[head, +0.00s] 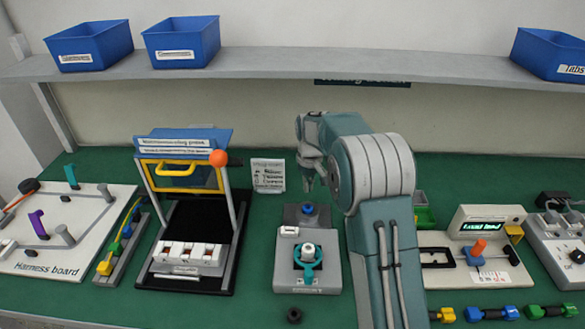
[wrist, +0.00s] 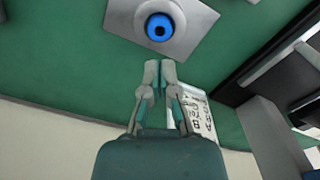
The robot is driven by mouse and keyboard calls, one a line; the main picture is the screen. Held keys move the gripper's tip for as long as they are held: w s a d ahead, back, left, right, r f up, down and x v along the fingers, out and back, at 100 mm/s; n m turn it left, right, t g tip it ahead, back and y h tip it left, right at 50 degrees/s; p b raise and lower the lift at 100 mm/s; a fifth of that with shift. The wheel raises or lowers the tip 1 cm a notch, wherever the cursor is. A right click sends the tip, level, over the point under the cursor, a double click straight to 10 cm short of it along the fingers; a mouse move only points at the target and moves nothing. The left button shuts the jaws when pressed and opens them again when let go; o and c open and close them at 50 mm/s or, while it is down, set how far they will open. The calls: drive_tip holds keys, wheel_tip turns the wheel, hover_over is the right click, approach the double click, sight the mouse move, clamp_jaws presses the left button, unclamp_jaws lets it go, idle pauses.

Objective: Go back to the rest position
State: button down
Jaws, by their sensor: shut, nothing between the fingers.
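My gripper (head: 322,184) hangs in the air behind the middle of the bench, close to the small grey block with a blue round top (head: 308,209). In the wrist view my gripper (wrist: 159,66) has its two fingertips together with nothing between them. The blue round top (wrist: 159,27) shows just past the fingertips, on its grey base. In front of that block is a grey fixture plate (head: 306,282) with a teal ring-shaped part (head: 308,264) and a white-topped post at its centre. My arm covers part of the bench to the right of it.
A press with an orange knob (head: 218,158) stands to the left, and a harness board (head: 64,266) lies at far left. A white instruction card (head: 268,176) stands behind. A tester (head: 484,232) is on the right. A shelf (head: 270,66) with blue bins (head: 182,42) runs above.

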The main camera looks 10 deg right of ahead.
drive_tip(key=s+r+m+t, duration=0.2)
drive_tip(key=s+r+t, duration=0.1)
drive_tip(key=s+r, duration=1.35)
drive_tip(key=s+m+t, duration=0.1)
drive_tip(key=s+t, duration=0.1)
drive_tip(key=s, duration=1.8)
drive_tip(key=shift+s+r+m+t, duration=0.3)
drive_tip(key=shift+r+m, duration=0.05)
drive_tip(key=shift+m, duration=0.05)
